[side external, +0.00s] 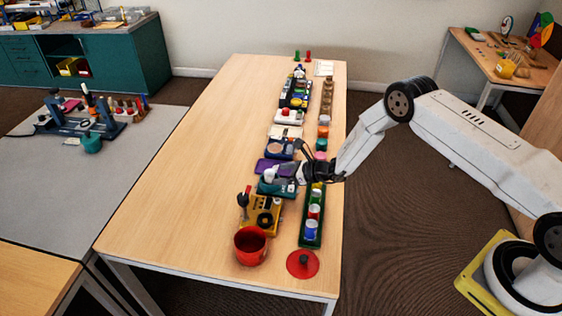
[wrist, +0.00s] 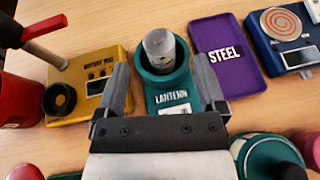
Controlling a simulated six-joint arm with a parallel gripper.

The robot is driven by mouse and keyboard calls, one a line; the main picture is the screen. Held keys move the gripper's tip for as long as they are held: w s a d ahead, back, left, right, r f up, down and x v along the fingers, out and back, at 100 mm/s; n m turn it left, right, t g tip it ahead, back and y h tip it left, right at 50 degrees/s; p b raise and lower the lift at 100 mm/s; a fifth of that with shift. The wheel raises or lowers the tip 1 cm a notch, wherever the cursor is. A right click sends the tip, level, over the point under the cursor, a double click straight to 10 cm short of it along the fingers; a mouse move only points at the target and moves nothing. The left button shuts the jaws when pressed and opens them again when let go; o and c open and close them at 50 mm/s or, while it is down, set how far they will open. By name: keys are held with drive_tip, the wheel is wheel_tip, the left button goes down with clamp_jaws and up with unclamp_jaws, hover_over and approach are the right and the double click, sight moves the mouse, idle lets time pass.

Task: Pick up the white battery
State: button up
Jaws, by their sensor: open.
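The white battery (wrist: 159,46) looks like a pale grey cylinder in the wrist view. It stands in the round cup of the teal holder marked LANTERN (wrist: 173,97). In the side view the white battery (side external: 270,174) shows as a small white top on the teal holder (side external: 269,190). My gripper (wrist: 161,64) is open, with one finger to the left and one to the right of the battery in the wrist view. A gap shows on both sides, and nothing is held. My gripper also shows in the side view (side external: 287,170), just right of the battery.
A yellow battery tester (wrist: 92,85) is close on the left, with a red-handled lever (wrist: 44,37). A purple STEEL tray (wrist: 226,50) and a blue box with a coil plate (wrist: 285,40) are to the right. The table's left half (side external: 190,150) is clear.

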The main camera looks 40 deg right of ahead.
sight(273, 173)
drive_tip(key=shift+x, duration=1.9)
clamp_jaws()
